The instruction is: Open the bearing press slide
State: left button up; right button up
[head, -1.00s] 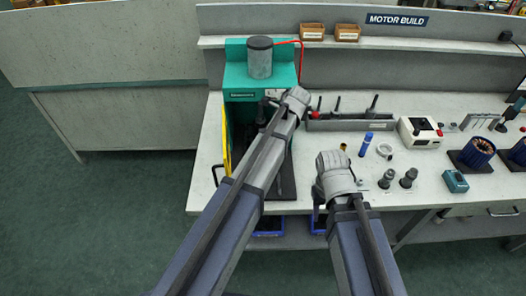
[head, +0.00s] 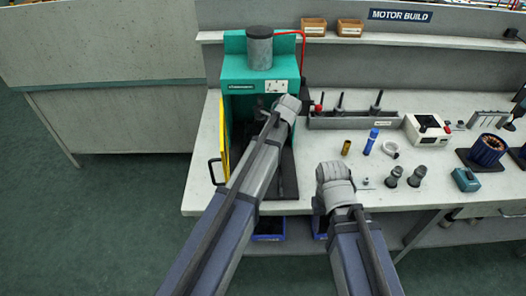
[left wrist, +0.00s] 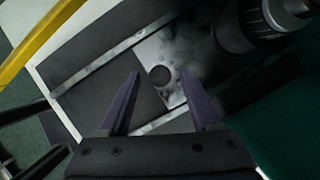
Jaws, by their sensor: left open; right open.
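The bearing press (head: 262,70) is a teal housing with a grey cylinder on top, at the left end of the bench. Its slide (head: 287,178) shows as a dark bed at the press front. In the left wrist view a pale metal plate (left wrist: 177,98) with a dark round knob or hole (left wrist: 160,77) lies between two rails. My left gripper (left wrist: 161,76) is open, its fingertips on either side of that round feature; contact cannot be told. In the head view my left arm hides it. My right gripper (head: 318,206) is open, low at the bench front, partly hidden.
A yellow guard (head: 224,150) with a black handle (head: 214,172) stands open at the press's left. A blue cylinder (head: 371,141), a brass cylinder (head: 346,147), a ring (head: 390,149) and dark fittings (head: 416,175) stand right of my arms. Blue bins (head: 268,228) sit below the bench.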

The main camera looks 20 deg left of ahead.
pick_arm(q)
grip_shut()
dwell(0.6)
dwell(0.9)
